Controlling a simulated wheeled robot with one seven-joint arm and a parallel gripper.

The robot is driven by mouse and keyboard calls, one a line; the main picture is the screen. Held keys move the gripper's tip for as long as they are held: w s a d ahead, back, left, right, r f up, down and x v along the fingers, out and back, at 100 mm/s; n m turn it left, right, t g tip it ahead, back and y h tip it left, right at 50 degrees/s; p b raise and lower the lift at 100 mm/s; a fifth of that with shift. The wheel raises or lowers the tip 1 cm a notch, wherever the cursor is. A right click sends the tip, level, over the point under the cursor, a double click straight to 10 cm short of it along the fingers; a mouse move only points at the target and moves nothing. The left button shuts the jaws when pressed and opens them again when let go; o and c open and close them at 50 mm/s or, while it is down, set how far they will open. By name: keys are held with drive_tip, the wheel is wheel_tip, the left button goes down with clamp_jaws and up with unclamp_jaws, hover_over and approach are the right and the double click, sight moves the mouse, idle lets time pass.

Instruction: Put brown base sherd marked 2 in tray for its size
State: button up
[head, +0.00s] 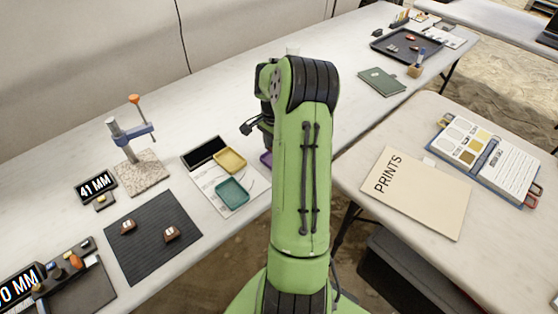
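Two brown sherds lie on the dark ribbed mat (150,258) at the left: one at the back left (127,228), one at the front right (172,235). Each bears a small white label; the marks are too small to read surely. Right of the mat, a white sheet (212,193) carries a yellow tray (230,160) and a teal tray (232,191). A purple tray (266,158) is mostly hidden behind my green arm. My gripper (252,127) is only partly in view behind the arm, above the table; its fingertips cannot be made out.
A caliper-like stand (130,135) rises behind the mat, beside a "41 MM" display (97,187). Another display and small blocks (62,265) stand at the far left. A "PRINTS" folder (415,192) and binder lie on the right table. A black tray (407,45) is far back.

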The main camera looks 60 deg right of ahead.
wheel_tip(320, 180, down, 5)
drive_tip(key=shift+r+b, duration=0.1)
drive_tip(key=shift+b, duration=0.55)
drive_tip(key=shift+r, duration=0.1)
drive_tip(key=o, duration=0.9)
drive_tip(key=shift+c, duration=0.2)
